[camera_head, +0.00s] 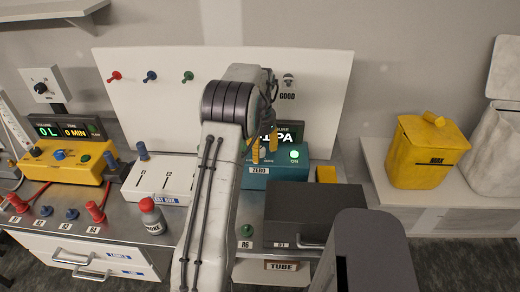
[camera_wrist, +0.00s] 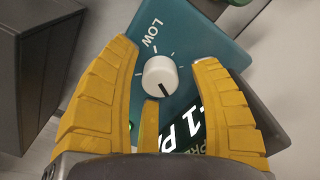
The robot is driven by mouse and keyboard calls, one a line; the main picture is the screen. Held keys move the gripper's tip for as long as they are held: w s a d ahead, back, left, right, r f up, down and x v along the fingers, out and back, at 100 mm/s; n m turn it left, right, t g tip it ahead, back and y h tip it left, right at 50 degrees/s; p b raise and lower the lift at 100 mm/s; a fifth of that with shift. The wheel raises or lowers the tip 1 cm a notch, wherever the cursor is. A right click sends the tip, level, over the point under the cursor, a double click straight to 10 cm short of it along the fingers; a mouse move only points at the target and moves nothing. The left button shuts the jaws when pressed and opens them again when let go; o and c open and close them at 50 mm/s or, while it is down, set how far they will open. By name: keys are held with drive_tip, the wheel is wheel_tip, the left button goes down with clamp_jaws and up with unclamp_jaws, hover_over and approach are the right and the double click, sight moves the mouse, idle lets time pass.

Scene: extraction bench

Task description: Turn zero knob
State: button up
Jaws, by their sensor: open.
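The white round zero knob (camera_wrist: 160,77), with a dark pointer line, sits on a teal device (camera_wrist: 180,35) marked LOW in the wrist view. My gripper (camera_wrist: 163,42) is open, with yellow fingers to the left and right of the knob and a third finger just below it. No finger clearly touches the knob. In the head view, the teal device (camera_head: 292,174) has a ZERO label and a lit green button (camera_head: 294,154). My gripper (camera_head: 263,152) is in front of it there, and the knob is hidden.
A dark grey box (camera_head: 300,210) stands in front of the teal device. A white box (camera_head: 160,180) and a red-capped bottle (camera_head: 152,216) are to the left. A yellow-black instrument (camera_head: 65,165) is farther left, and a yellow bin (camera_head: 425,150) stands right. A white board (camera_head: 140,95) rises behind.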

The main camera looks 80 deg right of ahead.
drive_tip(key=shift+o, duration=0.2)
drive_tip(key=shift+f, duration=0.1)
clamp_jaws()
idle(0.5)
